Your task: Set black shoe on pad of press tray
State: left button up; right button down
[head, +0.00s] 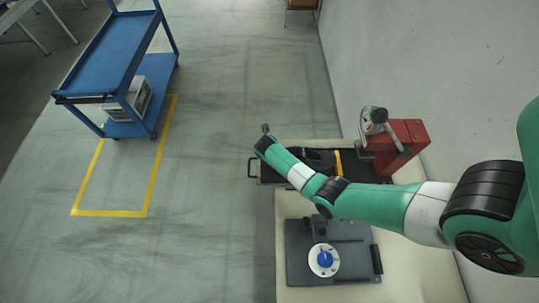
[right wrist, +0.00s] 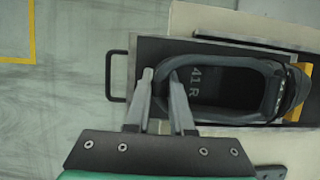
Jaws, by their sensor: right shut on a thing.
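The black shoe (right wrist: 235,92) is in the right wrist view, opening up, toe to the right, with "41 R" on its insole. My right gripper (right wrist: 160,76) is shut on its heel wall, one finger inside the opening and one outside. The shoe is over the dark press tray (right wrist: 150,50); I cannot tell whether it touches it. In the head view, the shoe (head: 318,158) shows partly behind my right arm, over the tray (head: 268,178) in front of the red press (head: 398,146). The pad is not distinguishable. My left gripper is not in view.
A yellow strip (head: 338,162) crosses the tray by the shoe's toe. The tray has a handle (head: 250,168) on its left end. A dark plate (head: 300,268) with a blue and white dial (head: 324,260) lies nearer on the bench. A blue cart (head: 110,60) stands far left.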

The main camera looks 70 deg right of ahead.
jog(key=c, duration=0.7)
grip_release()
jog(key=p+v, duration=0.4)
jog(key=v, duration=0.7)
jog(key=shift+r, duration=0.3)
jog(key=shift+a, duration=0.1)
